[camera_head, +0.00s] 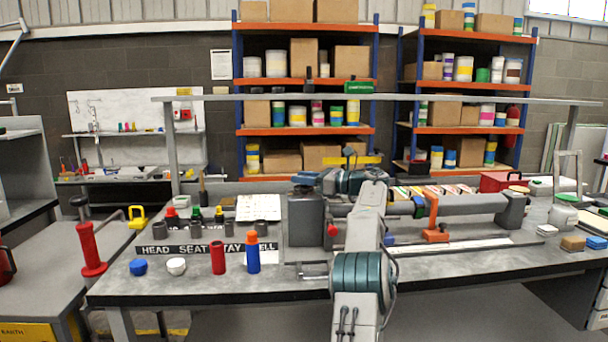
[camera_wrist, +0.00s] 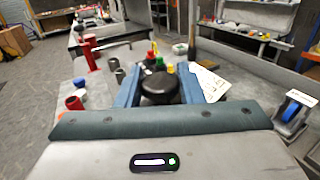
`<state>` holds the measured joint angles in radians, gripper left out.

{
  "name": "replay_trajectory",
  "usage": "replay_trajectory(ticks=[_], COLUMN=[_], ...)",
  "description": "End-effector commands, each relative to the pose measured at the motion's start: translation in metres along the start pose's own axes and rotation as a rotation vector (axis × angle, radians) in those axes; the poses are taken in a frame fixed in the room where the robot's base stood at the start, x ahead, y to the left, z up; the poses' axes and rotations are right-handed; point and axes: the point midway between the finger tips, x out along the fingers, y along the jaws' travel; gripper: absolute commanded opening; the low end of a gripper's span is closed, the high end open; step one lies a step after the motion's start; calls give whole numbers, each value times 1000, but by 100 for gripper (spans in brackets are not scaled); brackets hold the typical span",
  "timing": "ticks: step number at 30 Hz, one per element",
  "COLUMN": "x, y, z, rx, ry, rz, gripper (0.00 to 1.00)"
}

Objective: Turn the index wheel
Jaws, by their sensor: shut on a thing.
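In the wrist view, a dark round knob-like wheel (camera_wrist: 158,88), which I take for the index wheel, sits between the two blue fingers of my gripper (camera_wrist: 160,80). The fingers are shut on its sides. In the head view my gripper (camera_head: 304,179) is at the top of a dark grey box-like housing (camera_head: 305,222), at the left end of a bench fixture. The wheel itself cannot be made out there. A long grey tube (camera_head: 470,210) in an orange clamp (camera_head: 433,215) runs to the right of the housing.
On the bench (camera_head: 200,283), a blue cap (camera_head: 138,267), white cap (camera_head: 176,266), red cylinder (camera_head: 218,258) and blue-orange cylinder (camera_head: 253,253) stand in front of a lettered strip (camera_head: 195,249). A rail (camera_head: 400,97) crosses above the bench. Small blocks and containers lie at the right.

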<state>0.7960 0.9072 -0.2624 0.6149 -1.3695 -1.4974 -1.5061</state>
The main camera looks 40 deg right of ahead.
Motion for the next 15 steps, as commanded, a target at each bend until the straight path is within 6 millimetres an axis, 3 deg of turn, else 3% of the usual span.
replay_trajectory(ticks=[10,11,12,15], x=[1,1,1,0], y=[0,0,0,0], z=[1,1,1,1], rx=[-1,-1,-1,-1], ry=[-2,-2,-2,-2], rz=[1,1,1,1], gripper=[11,40,51,53])
